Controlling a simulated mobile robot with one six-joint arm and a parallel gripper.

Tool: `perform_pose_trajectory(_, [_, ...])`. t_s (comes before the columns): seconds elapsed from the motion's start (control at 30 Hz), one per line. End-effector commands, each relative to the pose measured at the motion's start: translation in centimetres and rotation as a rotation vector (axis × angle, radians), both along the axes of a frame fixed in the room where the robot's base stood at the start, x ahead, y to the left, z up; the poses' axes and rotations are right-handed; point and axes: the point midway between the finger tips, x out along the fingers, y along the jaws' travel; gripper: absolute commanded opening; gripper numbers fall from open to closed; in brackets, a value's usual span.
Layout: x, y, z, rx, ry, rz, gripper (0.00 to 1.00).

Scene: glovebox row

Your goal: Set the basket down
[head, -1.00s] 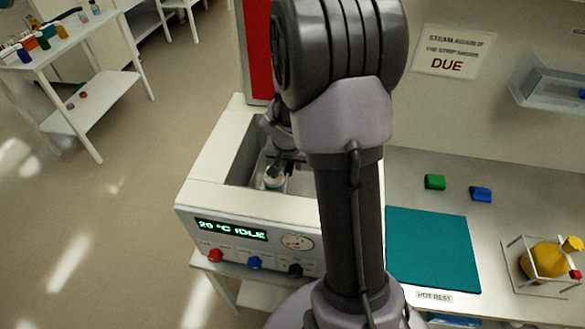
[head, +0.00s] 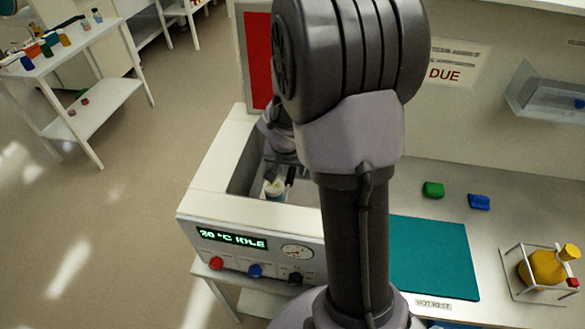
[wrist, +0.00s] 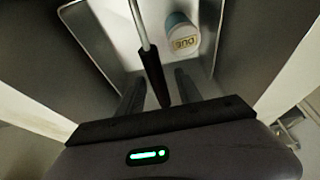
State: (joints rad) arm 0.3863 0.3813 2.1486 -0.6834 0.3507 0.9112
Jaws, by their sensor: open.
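The basket (wrist: 106,18) shows in the wrist view as a pale shallow pan inside the steel chamber. A thin metal rod with a black grip (wrist: 152,72), seemingly its handle, rises towards me. My gripper (wrist: 158,88) is open, with one finger on each side of the black grip and gaps visible. In the head view my gripper (head: 279,178) is low inside the chamber opening. The basket's underside is hidden.
The white steriliser (head: 205,205) walls surround my gripper closely; its display reads idle. Right of my arm lie a teal mat (head: 435,258), green (head: 433,189) and blue (head: 479,202) blocks, and a yellow flask (head: 548,266) in a wire frame. A side table (head: 60,65) stands far left.

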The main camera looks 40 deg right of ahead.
Motion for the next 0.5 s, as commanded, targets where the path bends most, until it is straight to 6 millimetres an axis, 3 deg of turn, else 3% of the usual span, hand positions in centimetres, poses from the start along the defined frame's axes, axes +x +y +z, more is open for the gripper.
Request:
perform_pose_trajectory(0.03, [-0.3,0.4,2.1,-0.001,-0.004,0.0,0.41])
perform_pose_trajectory(0.1, [-0.8,1.0,3.8,-0.001,-0.004,0.0,0.41])
perform_pose_trajectory(0.37, [-2.0,2.5,7.6,0.0,-0.003,0.004,0.41])
perform_pose_trajectory(0.47, [-3.3,5.2,11.0,0.009,-0.031,0.045,0.41])
perform_pose_trajectory(0.5, [-4.4,7.3,13.0,0.022,-0.048,0.076,0.41])
